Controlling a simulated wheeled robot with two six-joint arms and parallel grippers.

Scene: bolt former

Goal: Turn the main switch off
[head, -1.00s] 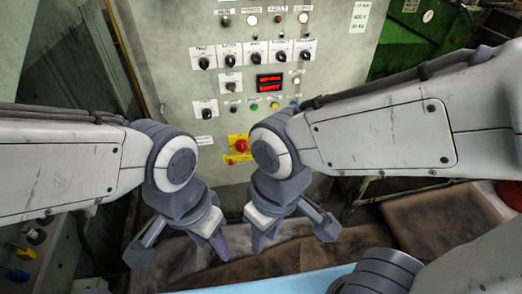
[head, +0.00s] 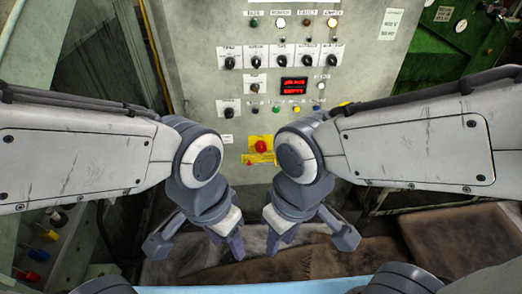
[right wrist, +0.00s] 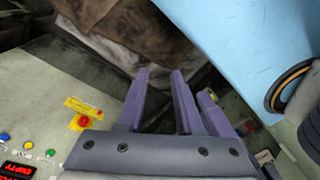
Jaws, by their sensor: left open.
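The grey control panel (head: 190,60) stands ahead of me. Its labels are too small to read, so I cannot tell which control is the main switch. Black rotary knobs (head: 257,62) line a row across it. A red round knob (head: 261,147) sits on a yellow plate low on the panel; it also shows in the right wrist view (right wrist: 83,121). My left gripper (head: 230,245) is open and empty, hanging below the panel's controls. My right gripper (head: 285,238) hangs beside it, pointing down. In the right wrist view its fingers (right wrist: 160,74) are apart with nothing between them. Neither touches a control.
Coloured buttons (head: 276,109) and a red display (head: 294,85) are on the panel. Another cabinet with coloured knobs (head: 48,235) stands at the lower left. A green machine (head: 440,45) is behind at right. Brown sheets (head: 300,265) lie below the grippers.

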